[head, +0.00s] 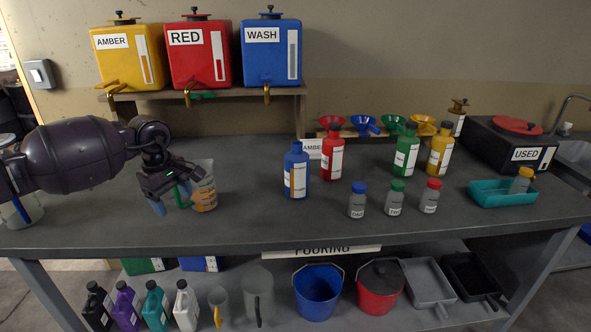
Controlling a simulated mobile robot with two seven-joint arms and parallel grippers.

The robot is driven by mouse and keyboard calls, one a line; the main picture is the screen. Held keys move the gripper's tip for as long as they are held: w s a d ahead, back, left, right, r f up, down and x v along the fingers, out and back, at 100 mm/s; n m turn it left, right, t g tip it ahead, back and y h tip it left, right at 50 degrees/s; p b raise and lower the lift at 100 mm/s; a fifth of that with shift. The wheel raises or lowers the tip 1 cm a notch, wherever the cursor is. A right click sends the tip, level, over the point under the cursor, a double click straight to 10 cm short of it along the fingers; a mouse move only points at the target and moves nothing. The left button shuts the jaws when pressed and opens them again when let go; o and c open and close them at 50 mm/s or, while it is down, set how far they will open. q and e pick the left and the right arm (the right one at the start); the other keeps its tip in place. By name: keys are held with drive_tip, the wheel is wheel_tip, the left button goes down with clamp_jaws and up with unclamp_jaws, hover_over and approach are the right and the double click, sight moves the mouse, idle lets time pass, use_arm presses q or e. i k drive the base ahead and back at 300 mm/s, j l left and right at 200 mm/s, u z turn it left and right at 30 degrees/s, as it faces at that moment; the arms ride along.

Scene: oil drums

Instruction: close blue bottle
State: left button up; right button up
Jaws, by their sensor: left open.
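The blue bottle (289,179) stands upright near the middle of the bench, with a white label and an orange-brown strip on its front. Its narrow top is blue; I cannot tell whether a cap is seated on it. A small grey bottle with a blue cap (358,188) stands to its front right. My left gripper (174,201) is open, well left of the blue bottle, at the green handle of a clear measuring jug (204,192) with amber-brown contents. I cannot tell whether its fingers touch the handle. My right gripper is not in view.
Red (332,160), green (406,155) and yellow (439,155) bottles stand right of the blue one. A teal tray (490,198) holds a small bottle at the right. Amber, red and blue tanks sit on a shelf behind. The bench between jug and blue bottle is clear.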

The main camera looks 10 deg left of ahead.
sight(297, 161)
drive_tip(key=i+l, duration=1.15)
drive_tip(key=i, duration=0.05)
